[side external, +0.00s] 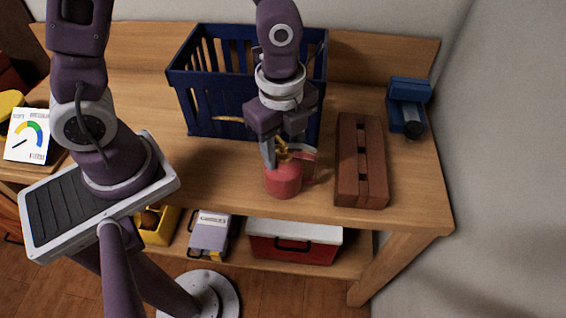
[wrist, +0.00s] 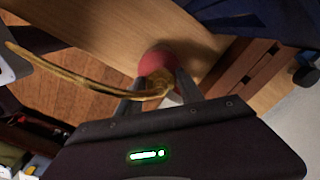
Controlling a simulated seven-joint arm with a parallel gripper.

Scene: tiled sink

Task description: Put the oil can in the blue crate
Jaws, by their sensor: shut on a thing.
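The oil can (side external: 283,181) is red with a brass-coloured top and a long thin spout. It stands upright near the front edge of the wooden bench, or just above it; I cannot tell which. My gripper (side external: 283,158) points down over it and is shut on its top. In the wrist view the can's red body (wrist: 154,61) shows between the fingers of my gripper (wrist: 162,86), and its brass spout (wrist: 75,80) reaches to the left. The blue crate (side external: 205,108) stands behind the can, slatted and open at the top. My arm hides part of it.
A brown slatted wooden block (side external: 347,165) lies right of the can. A blue vise-like tool (side external: 409,101) sits at the back right. A white card with a gauge (side external: 30,138) stands at the far left. A red and white cooler (side external: 293,244) is on the shelf below.

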